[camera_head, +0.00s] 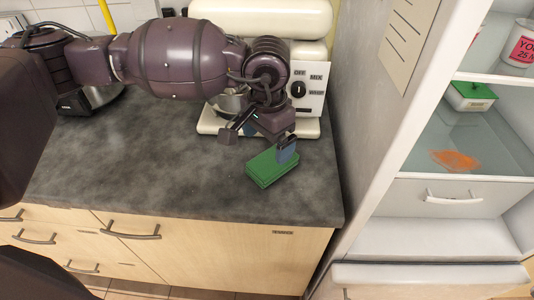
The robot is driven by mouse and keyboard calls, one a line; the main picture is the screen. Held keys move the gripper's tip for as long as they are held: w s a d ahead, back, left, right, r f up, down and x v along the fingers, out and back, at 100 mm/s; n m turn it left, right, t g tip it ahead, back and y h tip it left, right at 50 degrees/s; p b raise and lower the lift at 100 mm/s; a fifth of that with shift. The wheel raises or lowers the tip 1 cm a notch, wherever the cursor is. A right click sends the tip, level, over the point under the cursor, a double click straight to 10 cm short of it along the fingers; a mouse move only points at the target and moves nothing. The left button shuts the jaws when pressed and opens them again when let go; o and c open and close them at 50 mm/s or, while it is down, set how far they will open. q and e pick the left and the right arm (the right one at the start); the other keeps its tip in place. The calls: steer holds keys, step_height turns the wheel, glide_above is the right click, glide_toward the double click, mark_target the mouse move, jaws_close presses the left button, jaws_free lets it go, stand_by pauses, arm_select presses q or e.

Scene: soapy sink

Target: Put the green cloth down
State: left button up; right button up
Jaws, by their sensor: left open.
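The green cloth (268,170), a folded rectangular block, lies on the dark grey countertop (170,165) near its right end. My left gripper (258,141) is open just above and behind the cloth. One finger is over the cloth's far right edge, and the other is apart from it to the left. I cannot tell whether the near finger touches the cloth. My right gripper is not in view.
A cream mixer (310,100) with a dial stands behind the gripper. An open fridge (480,150) stands to the right, with a green-lidded tub (472,93) on a shelf. The counter left of the cloth is clear.

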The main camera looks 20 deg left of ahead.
mark_target(267, 164)
arm_select(q)
step_height(267, 164, up, 5)
steer(key=shift+f, duration=0.2)
steer(key=shift+s+f, duration=0.1)
stand_by(0.4)
